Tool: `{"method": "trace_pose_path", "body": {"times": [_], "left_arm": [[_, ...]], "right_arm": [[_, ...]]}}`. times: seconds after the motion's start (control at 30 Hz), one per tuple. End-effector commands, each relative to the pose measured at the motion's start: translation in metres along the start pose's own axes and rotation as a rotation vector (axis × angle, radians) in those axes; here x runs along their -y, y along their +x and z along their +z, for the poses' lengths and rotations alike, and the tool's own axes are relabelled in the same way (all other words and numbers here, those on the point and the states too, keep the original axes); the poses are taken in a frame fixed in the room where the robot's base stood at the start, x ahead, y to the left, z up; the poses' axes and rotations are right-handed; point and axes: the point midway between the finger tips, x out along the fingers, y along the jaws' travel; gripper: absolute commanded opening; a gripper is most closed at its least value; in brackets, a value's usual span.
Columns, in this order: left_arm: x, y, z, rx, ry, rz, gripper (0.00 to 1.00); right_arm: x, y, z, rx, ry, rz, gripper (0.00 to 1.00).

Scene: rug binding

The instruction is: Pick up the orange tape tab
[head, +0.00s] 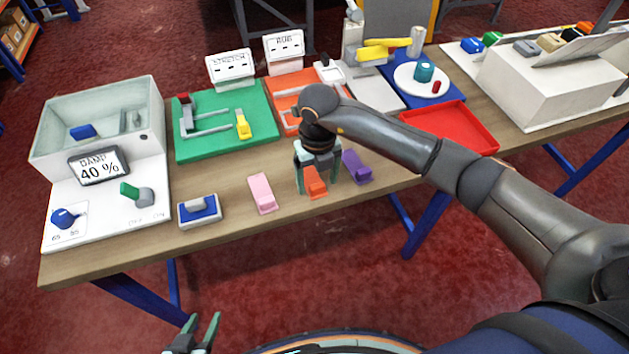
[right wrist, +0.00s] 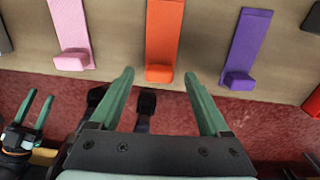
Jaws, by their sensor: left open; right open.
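The orange tape tab (head: 315,183) lies near the front edge of the table, between a pink tab (head: 262,193) and a purple tab (head: 356,166). In the right wrist view the orange tape tab (right wrist: 164,38) is a flat strip with a raised block at its near end. My right gripper (head: 318,178) is open above the orange tab; in the right wrist view its fingers (right wrist: 160,80) point toward the tab, one on each side of the block's line, with nothing between them. My left gripper (head: 203,330) is open and empty, low in front of the table.
A blue-and-white block (head: 199,209) sits left of the pink tab. A green board (head: 262,146), an orange tray (head: 283,110) and a red tray (head: 478,131) lie behind. A white box with a 40 % display (head: 98,167) stands at the left.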

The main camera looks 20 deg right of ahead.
Motion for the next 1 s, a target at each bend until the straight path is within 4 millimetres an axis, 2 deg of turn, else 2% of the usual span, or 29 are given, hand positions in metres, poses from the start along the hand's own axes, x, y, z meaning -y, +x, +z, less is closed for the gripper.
{"method": "trace_pose_path", "body": {"times": [0.1, 0.33, 1.0], "left_arm": [[-0.0001, -0.0007, -0.0010, 0.000, 0.000, 0.000, 0.50], [0.0000, -0.0004, -0.0010, -0.001, -0.001, 0.000, 0.50], [0.0001, -0.0001, -0.0019, -0.003, -0.001, -0.001, 0.50]], "right_arm": [[-0.0006, 0.0096, -0.0006, -0.001, 0.000, 0.001, 0.80], [-0.0004, 0.0108, -0.0002, 0.000, -0.001, 0.001, 0.80], [-0.0002, 0.0102, -0.0001, 0.001, 0.000, 0.001, 0.05]]}}
